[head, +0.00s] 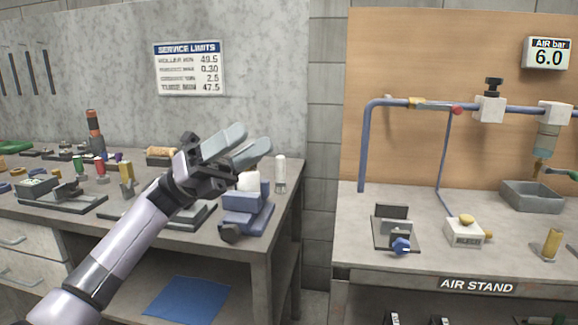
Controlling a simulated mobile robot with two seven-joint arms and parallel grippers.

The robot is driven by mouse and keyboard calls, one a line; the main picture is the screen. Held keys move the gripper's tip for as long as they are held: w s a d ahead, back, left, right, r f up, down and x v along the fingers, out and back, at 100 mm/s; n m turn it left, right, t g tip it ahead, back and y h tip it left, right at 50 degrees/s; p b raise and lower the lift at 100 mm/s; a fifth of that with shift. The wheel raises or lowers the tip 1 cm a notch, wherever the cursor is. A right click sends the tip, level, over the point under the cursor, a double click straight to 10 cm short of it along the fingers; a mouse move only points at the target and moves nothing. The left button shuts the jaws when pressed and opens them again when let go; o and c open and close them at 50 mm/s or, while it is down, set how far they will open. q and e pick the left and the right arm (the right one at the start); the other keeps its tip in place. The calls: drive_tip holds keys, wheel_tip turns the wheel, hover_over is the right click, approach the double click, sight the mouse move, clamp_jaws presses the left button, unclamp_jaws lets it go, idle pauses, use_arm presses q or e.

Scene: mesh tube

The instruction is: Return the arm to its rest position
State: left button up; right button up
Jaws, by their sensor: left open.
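My left arm comes in from the lower left, and its gripper (252,146) is raised in front of the right end of the left bench (286,196). The fingers are open and empty, pointing up and to the right. Behind and below the gripper, a blue vise-like fixture (247,216) stands on the bench corner with a white piece (249,181) at its top. The gripper and wrist hide part of the bench behind them. My right gripper is not in view.
A white-topped cylinder (280,174) stands near the bench's right edge. Several small fixtures and coloured parts crowd the bench's left side. A gap separates it from the air stand (350,255), which carries blue piping (364,150), a grey bin (529,198) and a release box (464,233).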

use_arm(q)
drive_tip(key=s+a+f+n+t+y+p, duration=0.1)
drive_tip(key=a+f+n+t+y+p, duration=0.15)
drive_tip(key=f+n+t+y, duration=0.85)
drive_tip(key=s+a+f+n+t+y+p, duration=0.1)
drive_tip(key=a+f+n+t+y+p, duration=0.2)
drive_tip(key=f+n+t, duration=1.6)
drive_tip(key=s+a+f+n+g+y+p, duration=0.1)
drive_tip(key=s+f+n+g, duration=0.3)
drive_tip(key=s, duration=0.4)
drive_tip(key=s+a+f+n+g+y+p, duration=0.1)
drive_tip(key=s+a+f+n+g+y, duration=0.3)
drive_tip(key=s+f+n+g, duration=0.1)
drive_tip(key=s+a+f+n+g+y, duration=0.3)
drive_tip(key=s+n, duration=0.4)
drive_tip(key=s, duration=0.4)
drive_tip(key=f+g, duration=0.1)
drive_tip(key=g, duration=0.1)
drive_tip(key=shift+f+n+g+p, duration=0.25)
drive_tip(key=shift+n+g+p, duration=0.05)
drive_tip(key=shift+g+p, duration=0.1)
drive_tip(key=shift+w, duration=0.1)
